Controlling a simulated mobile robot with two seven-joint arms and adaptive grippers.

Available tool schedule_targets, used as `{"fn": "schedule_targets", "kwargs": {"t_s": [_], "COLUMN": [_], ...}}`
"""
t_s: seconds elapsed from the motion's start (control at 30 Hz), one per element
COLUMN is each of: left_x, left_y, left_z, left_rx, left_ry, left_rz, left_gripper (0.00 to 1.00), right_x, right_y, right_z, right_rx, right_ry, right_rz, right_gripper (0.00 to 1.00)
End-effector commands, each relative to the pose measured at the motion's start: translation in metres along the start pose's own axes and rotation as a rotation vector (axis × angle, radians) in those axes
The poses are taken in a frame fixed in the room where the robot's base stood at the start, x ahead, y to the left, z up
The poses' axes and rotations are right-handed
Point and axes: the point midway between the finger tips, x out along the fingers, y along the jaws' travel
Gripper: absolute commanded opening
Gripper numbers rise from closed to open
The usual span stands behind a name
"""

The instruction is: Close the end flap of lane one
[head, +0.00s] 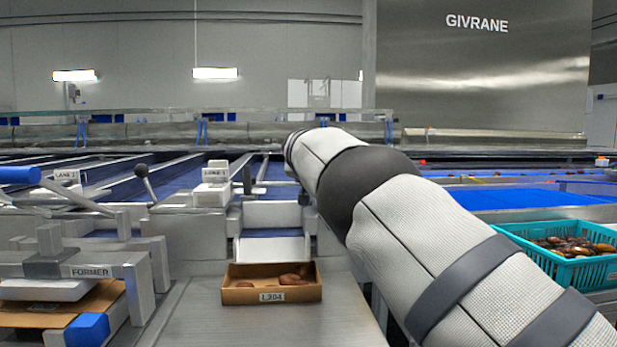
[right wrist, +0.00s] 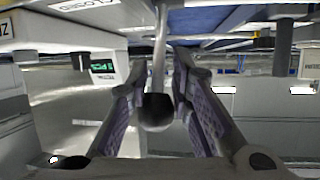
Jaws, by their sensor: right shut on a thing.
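My right gripper (right wrist: 157,76) shows in the right wrist view, its two purple-padded fingers on either side of a dark ball knob (right wrist: 157,113) on a thin metal lever rod (right wrist: 160,45). It is shut on this knob. In the head view my right arm reaches forward over the lane ends and its hand is hidden. The lane 1 sign (head: 215,167) stands on a white block, with a dark-knobbed lever (head: 247,180) just right of it. Below, a pale sloping panel (head: 271,249) lies at the chute end; I cannot tell whether it is the flap. My left gripper is out of view.
An open box (head: 271,297) marked L204 holds a few dates below the chute. A former (head: 91,270) with flat cardboard stands at left. Another dark-knobbed lever (head: 141,170) is near lane 2. A teal basket (head: 527,250) of dates stands at right. A CLOSED label (right wrist: 88,5) appears inverted.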

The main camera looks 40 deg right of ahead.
Motion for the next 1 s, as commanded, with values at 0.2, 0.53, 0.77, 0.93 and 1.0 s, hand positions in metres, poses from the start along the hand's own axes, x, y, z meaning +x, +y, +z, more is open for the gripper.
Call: {"fn": "schedule_targets", "kwargs": {"t_s": [0.2,0.53,0.77,0.93,1.0], "left_x": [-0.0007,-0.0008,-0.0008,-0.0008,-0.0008], "left_y": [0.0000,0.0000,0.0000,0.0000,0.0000], "left_z": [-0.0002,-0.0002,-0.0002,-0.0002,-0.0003], "left_rx": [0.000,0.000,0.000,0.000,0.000], "left_ry": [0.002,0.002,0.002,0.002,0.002], "left_rz": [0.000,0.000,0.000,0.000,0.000], "left_gripper": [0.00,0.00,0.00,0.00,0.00], "right_x": [0.0000,0.0001,0.0000,0.0000,0.0000], "right_y": [0.0076,0.0082,0.0084,0.0084,0.0084], "right_z": [-0.0039,-0.0041,-0.0044,-0.0046,-0.0046], "right_rx": [0.004,0.005,0.005,0.005,0.005], "right_ry": [0.002,0.002,0.002,0.003,0.003], "right_rz": [0.012,0.013,0.013,0.013,0.013], "right_gripper": [0.00,0.00,0.00,0.00,0.22]}}
